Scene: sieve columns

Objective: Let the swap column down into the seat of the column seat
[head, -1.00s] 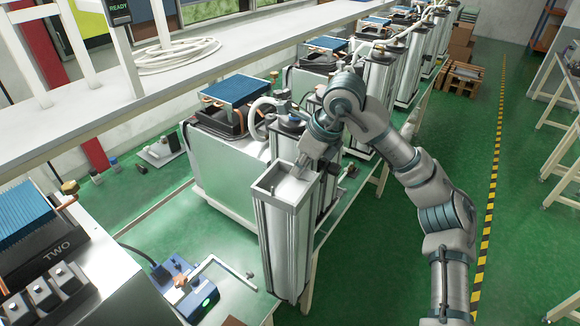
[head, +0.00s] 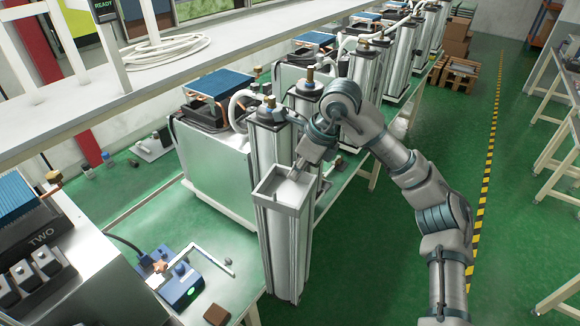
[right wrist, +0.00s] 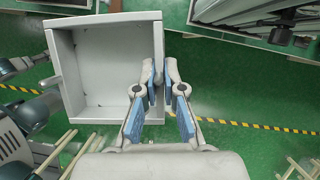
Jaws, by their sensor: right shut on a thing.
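The swap column (head: 284,245) is a tall pale metal column with an open square top, hanging upright at the table's right edge. My right gripper (head: 297,172) is shut on the rim of its top. In the right wrist view the swap column's open top (right wrist: 105,65) is seen from above, and my gripper (right wrist: 160,85) pinches its right wall with blue-padded fingers. I cannot pick out the column seat, and whether the column's foot touches anything is unclear.
Capped columns (head: 268,135) stand close behind the swap column, beside a metal unit (head: 215,165). A blue box with a green light (head: 180,278) and a bent rod sits to the left. A brown block (head: 216,314) lies in front. Green floor (head: 370,265) is open at right.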

